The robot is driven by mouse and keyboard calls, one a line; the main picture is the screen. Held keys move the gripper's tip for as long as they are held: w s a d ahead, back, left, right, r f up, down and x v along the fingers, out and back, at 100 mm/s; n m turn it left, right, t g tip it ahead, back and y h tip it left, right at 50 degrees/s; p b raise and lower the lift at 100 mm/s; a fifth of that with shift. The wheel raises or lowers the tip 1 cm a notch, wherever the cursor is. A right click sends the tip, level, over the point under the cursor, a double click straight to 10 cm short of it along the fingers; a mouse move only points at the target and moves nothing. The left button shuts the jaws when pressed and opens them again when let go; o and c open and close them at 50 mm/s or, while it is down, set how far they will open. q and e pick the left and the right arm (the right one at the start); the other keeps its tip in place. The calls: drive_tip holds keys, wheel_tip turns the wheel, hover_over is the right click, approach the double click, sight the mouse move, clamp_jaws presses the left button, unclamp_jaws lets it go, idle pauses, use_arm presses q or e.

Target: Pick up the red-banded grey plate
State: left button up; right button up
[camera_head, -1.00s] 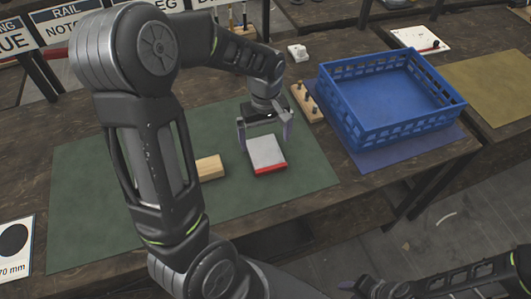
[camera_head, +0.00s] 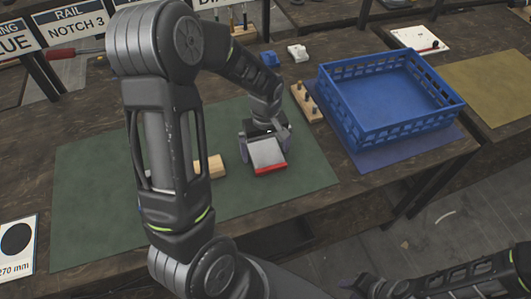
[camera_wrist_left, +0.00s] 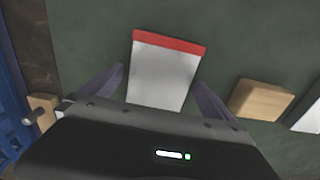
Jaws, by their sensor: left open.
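The red-banded grey plate (camera_head: 267,155) lies on the green mat (camera_head: 100,200), its red band along the near edge in the head view. In the left wrist view the plate (camera_wrist_left: 163,75) shows with its red band at the top. My left gripper (camera_head: 265,152) is open, low over the plate, with one finger on either side of it.
A wooden block (camera_head: 215,166) lies left of the plate, partly behind my left arm. A wooden peg rack (camera_head: 307,104) stands to the right. A blue crate (camera_head: 390,95) sits on a blue mat beyond it. Small blue (camera_head: 269,59) and white (camera_head: 298,53) parts lie behind.

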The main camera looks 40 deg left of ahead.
sight(266, 152)
use_arm(q)
drive_tip(key=shift+c, duration=0.6)
drive_tip(key=c, duration=1.9)
drive_tip(key=shift+r, duration=0.15)
wheel_tip(266, 152, up, 10)
drive_tip(key=shift+f+b, duration=0.1)
drive_tip(key=shift+b, duration=0.4)
drive_tip(key=shift+w, duration=0.1)
